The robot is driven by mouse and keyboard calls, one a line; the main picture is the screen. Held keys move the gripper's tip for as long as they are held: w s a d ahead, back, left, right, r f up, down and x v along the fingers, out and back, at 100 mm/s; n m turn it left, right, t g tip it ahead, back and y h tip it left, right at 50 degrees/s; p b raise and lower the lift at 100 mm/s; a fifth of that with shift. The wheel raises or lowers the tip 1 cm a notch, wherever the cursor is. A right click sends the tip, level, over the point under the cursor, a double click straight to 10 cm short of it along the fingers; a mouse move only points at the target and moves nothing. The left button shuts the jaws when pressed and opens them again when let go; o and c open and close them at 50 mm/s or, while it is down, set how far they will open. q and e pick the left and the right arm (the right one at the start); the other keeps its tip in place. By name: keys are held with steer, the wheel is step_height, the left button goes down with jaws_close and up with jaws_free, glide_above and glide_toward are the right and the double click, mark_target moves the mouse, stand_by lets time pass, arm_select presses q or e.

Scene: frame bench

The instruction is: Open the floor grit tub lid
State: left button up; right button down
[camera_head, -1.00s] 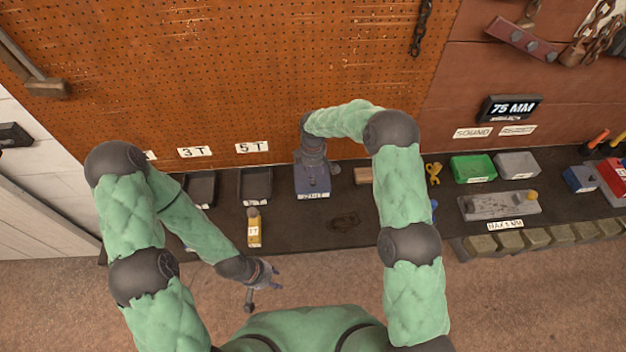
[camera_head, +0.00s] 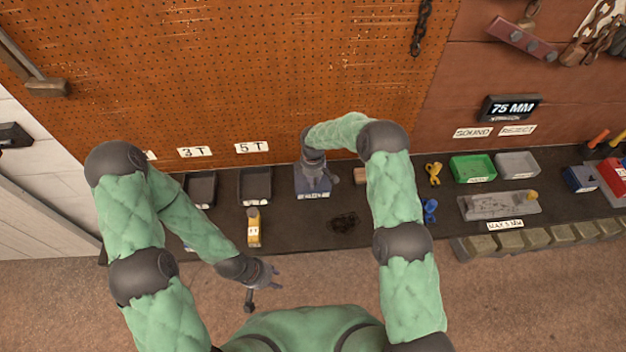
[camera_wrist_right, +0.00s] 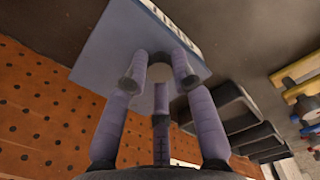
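The blue tub with a white label (camera_head: 312,196) stands on the dark bench, below and right of the 5 T sign; its label is too small to read surely, and whether it is the grit tub I cannot confirm. My right gripper (camera_head: 316,180) is over it from above and hides most of its top. In the right wrist view the blue surface (camera_wrist_right: 110,48) lies just beyond the fingertips, and my right gripper (camera_wrist_right: 160,80) has its fingers apart. Contact is unclear. My left gripper (camera_head: 264,285) hangs in front of the bench, away from the tub; its finger state is unclear.
Two black trays (camera_head: 256,186) stand left of the tub, with a yellow labelled item (camera_head: 253,228) in front. A wooden block (camera_head: 361,175) is close on its right. A dark patch (camera_head: 343,222) lies in front. A green bin (camera_head: 473,168) stands farther right.

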steer(key=shift+w+r, duration=0.2)
steer(key=shift+r, duration=0.05)
